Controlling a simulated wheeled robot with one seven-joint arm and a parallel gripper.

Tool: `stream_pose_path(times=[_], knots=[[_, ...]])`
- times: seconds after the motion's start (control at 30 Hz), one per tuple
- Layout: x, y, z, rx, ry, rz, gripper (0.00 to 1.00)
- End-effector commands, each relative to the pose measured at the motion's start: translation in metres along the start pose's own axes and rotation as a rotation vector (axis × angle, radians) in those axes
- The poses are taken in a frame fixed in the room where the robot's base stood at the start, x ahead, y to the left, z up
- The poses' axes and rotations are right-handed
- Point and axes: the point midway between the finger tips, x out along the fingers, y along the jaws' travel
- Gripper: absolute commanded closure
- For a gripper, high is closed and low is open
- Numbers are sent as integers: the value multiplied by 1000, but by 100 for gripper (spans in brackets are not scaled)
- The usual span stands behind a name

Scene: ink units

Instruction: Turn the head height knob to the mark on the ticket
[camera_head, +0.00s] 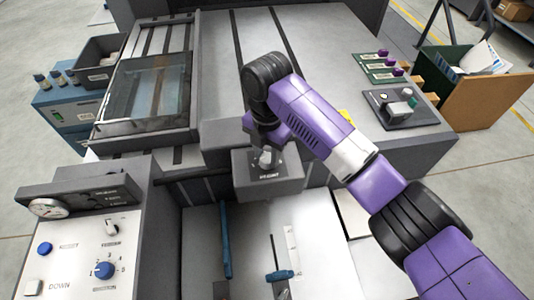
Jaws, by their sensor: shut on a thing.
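The head height knob (266,160) appears as a small pale knob on the top plate of a dark grey box (285,184) at the front edge of the machine bed. A label below it is too small to read. My gripper (264,149) comes down over the knob from above and is shut on it. My purple hand hides the upper part of the knob and most of any scale around it. A yellow piece (345,115) shows partly behind my forearm; I cannot tell if it is the ticket.
A control panel (70,245) with a blue dial (104,270), gauge and buttons stands at the lower left. A glass-covered frame (150,90) is at the left. Blue-handled tools (226,240) lie in the bay below. Green plates (380,66) and a bin (490,90) are at the right.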

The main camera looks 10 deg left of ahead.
Motion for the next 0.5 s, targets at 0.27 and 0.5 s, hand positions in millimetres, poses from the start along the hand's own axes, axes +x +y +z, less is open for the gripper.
stream_pose_path(times=[0.27,0.5], knots=[[-2,1,-1,-8,0,3,100],[-2,1,-1,-6,0,2,42]])
